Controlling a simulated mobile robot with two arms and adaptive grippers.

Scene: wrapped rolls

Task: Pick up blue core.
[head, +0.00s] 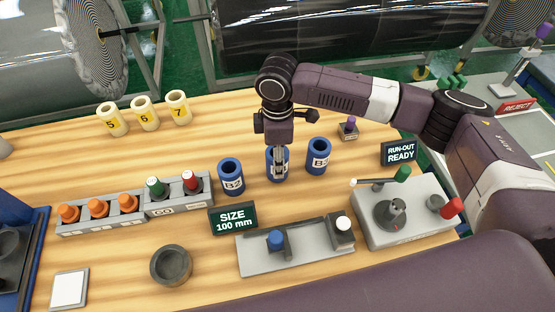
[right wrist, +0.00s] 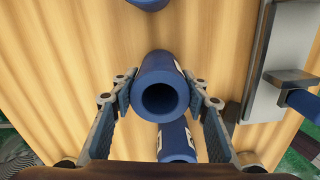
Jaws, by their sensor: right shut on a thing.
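Several blue cores stand upright in a row on the wooden table. The left one (head: 231,177) is marked B2, and the right one (head: 319,156) has a partly legible B label. The middle blue core (head: 271,168) is between them, its label mostly covered by my gripper. My right gripper (head: 279,150) comes down from above and is shut on this middle core. In the right wrist view my right gripper (right wrist: 161,100) has a finger pad on each side of the core (right wrist: 160,72), whose hollow end faces the camera. I cannot tell whether it is off the table. My left gripper is out of view.
A SIZE 100 mm sign (head: 233,219) and a grey fixture (head: 300,248) stand in front of the cores. A rack (head: 130,213) of orange, green and red knobs is at left. Cream rolls (head: 145,112) stand at the back left. A lever box (head: 400,215) is at right.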

